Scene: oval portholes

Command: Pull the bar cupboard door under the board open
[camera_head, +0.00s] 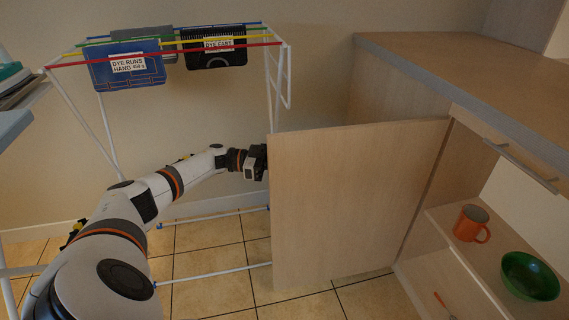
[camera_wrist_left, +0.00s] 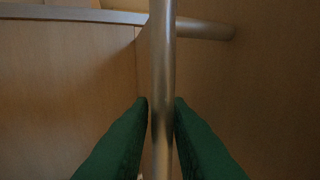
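The pale wooden cupboard door (camera_head: 350,200) stands wide open, swung out to the left from its hinge side by the cupboard (camera_head: 425,235). My left gripper (camera_head: 262,162) is at the door's free edge, partly hidden behind it. In the left wrist view a round metal bar handle (camera_wrist_left: 162,60) runs upright between the two green fingers of my left gripper (camera_wrist_left: 161,105). The fingers lie close against the bar on both sides. The handle is hidden in the head view. My right gripper is not in view.
An orange mug (camera_head: 471,223) and a green bowl (camera_head: 530,276) stand inside the cupboard. A drawer with a bar handle (camera_head: 520,165) is under the worktop (camera_head: 470,70).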

